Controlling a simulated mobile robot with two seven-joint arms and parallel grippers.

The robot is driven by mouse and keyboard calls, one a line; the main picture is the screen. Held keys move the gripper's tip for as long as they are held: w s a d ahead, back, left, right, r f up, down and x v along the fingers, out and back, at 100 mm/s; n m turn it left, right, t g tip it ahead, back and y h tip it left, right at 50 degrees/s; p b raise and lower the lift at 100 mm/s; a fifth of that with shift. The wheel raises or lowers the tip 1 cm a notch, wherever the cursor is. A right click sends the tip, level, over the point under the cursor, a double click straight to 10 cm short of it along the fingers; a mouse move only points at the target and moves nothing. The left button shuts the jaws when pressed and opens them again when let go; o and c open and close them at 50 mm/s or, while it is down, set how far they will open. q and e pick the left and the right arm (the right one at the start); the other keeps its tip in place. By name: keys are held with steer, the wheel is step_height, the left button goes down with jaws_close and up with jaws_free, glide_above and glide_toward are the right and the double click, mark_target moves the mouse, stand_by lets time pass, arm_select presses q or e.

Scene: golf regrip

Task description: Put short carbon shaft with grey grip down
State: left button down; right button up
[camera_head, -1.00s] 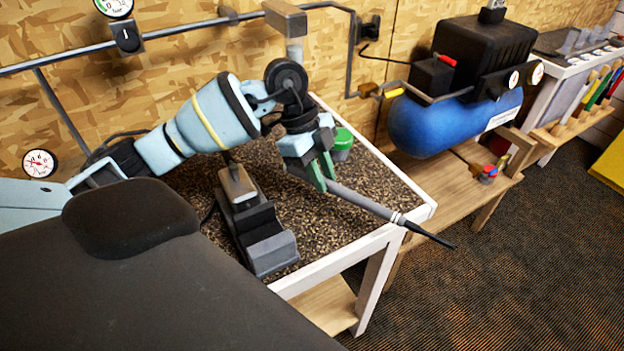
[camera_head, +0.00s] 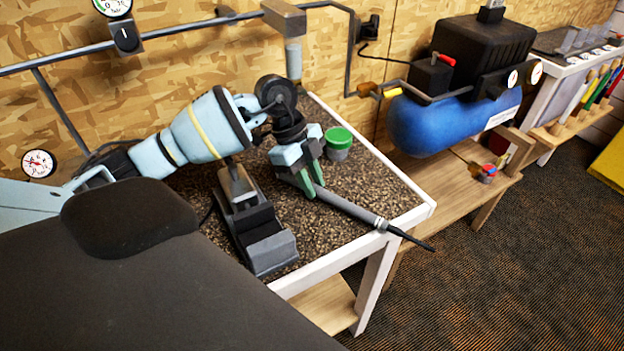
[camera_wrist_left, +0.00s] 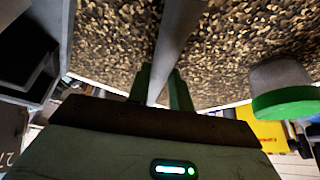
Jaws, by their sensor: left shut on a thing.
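The short carbon shaft with grey grip (camera_head: 348,206) slants over the front right part of the bench top. Its thin black end sticks out past the white bench edge. My left gripper (camera_head: 312,191) has its green fingers shut on the grey grip near its upper left end. In the left wrist view, the grey grip (camera_wrist_left: 180,35) runs up from between the fingers (camera_wrist_left: 160,90), close over the speckled surface. I cannot tell whether it touches the bench. My right gripper is not in view.
The speckled bench top (camera_head: 358,176) has a white rim. A green-lidded jar (camera_head: 339,140) stands behind the gripper, and a black and grey vise-like block (camera_head: 262,230) stands left of the shaft. A blue compressor (camera_head: 440,125) sits to the right.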

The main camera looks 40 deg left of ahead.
arm_select(q)
steer(key=shift+f, duration=0.1)
steer(key=c, duration=1.3)
jaws_free()
steer(key=shift+f, duration=0.1)
steer(key=shift+o, duration=0.2)
steer(key=v, duration=1.2)
